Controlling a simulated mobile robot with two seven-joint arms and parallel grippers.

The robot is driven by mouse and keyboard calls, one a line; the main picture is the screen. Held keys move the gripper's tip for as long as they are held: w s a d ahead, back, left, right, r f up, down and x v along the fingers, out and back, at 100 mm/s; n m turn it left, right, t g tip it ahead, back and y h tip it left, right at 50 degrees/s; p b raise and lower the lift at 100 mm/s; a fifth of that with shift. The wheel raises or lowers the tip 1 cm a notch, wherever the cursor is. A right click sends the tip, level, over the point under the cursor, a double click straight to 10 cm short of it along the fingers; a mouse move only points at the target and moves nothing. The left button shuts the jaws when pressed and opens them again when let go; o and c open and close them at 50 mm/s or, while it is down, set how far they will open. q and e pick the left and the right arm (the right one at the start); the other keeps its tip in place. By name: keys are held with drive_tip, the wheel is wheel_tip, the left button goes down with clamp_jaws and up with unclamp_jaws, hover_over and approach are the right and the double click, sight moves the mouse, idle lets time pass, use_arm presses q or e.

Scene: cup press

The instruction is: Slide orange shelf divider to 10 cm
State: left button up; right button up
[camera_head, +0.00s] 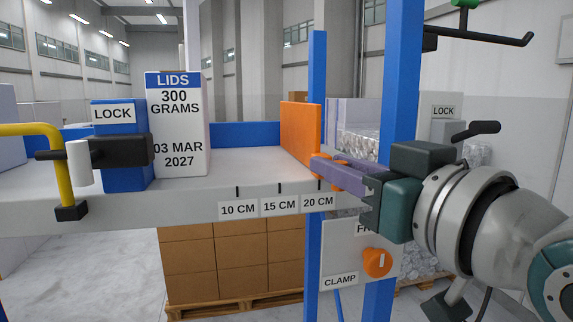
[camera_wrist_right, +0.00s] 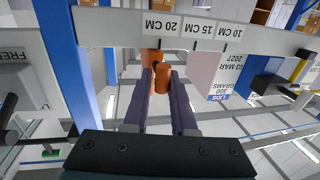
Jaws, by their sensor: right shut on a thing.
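The orange shelf divider (camera_head: 300,128) stands upright on the grey shelf (camera_head: 215,180), at its right end, with its front edge close to the 20 CM mark (camera_head: 318,201). The 10 CM mark (camera_head: 238,210) is farther left on the shelf's front edge, past the 15 CM mark (camera_head: 279,206). My right gripper (camera_head: 318,166) comes from the right, its purple fingers shut on the divider's orange front handle. The fingers also show in the right wrist view (camera_wrist_right: 158,82), around orange parts of the divider. My left gripper is not in view.
A white LIDS box (camera_head: 178,125) stands on the shelf to the left, beside a blue LOCK block (camera_head: 115,115) and a yellow bent bar (camera_head: 58,160). A blue post (camera_head: 400,75) and a CLAMP panel with an orange knob (camera_head: 377,262) are near my right arm. The shelf between box and divider is clear.

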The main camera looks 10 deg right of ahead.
clamp_jaws()
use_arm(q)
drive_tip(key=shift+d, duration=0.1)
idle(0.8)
